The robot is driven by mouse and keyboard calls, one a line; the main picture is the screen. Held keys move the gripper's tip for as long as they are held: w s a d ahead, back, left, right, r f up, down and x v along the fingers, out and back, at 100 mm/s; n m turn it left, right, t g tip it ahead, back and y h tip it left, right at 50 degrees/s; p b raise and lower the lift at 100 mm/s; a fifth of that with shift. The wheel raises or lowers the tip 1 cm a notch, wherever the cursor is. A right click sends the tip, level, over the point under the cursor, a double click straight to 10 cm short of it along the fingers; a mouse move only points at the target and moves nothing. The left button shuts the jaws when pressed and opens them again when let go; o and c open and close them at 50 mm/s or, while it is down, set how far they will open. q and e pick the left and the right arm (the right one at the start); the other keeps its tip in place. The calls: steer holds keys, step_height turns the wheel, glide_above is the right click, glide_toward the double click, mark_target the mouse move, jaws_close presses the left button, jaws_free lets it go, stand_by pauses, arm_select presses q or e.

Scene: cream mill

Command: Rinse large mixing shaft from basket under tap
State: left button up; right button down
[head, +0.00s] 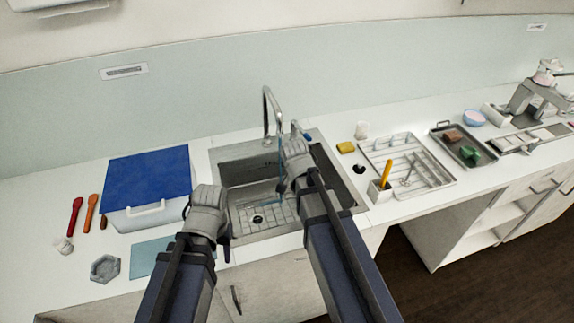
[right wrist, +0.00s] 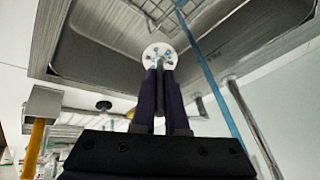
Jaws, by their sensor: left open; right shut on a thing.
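My right gripper (head: 283,183) is over the sink (head: 240,172), close to a thin blue stream of water (head: 279,155) below the tap (head: 267,108). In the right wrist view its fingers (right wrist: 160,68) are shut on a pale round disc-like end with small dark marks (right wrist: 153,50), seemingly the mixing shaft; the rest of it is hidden. The stream (right wrist: 208,72) passes beside this end there; I cannot tell if they touch. My left gripper (head: 224,232) is open and empty at the sink's front left corner. A wire basket tray (head: 447,183) with metal pieces stands right of the sink.
A white bin with a blue lid (head: 148,178) stands left of the sink, with red and orange spatulas (head: 91,210) beside it. A yellow-handled tool (head: 385,172) stands in a holder right of the sink. A yellow sponge (head: 346,147) lies behind it. A grid covers the sink floor.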

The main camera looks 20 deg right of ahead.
steer(key=s+r+p, duration=0.2)
steer(key=s, duration=0.1)
steer(key=s+r+p, duration=0.1)
steer(key=shift+s+d+r, duration=0.25)
steer(key=shift+d+r, duration=0.1)
steer(key=shift+d, duration=0.05)
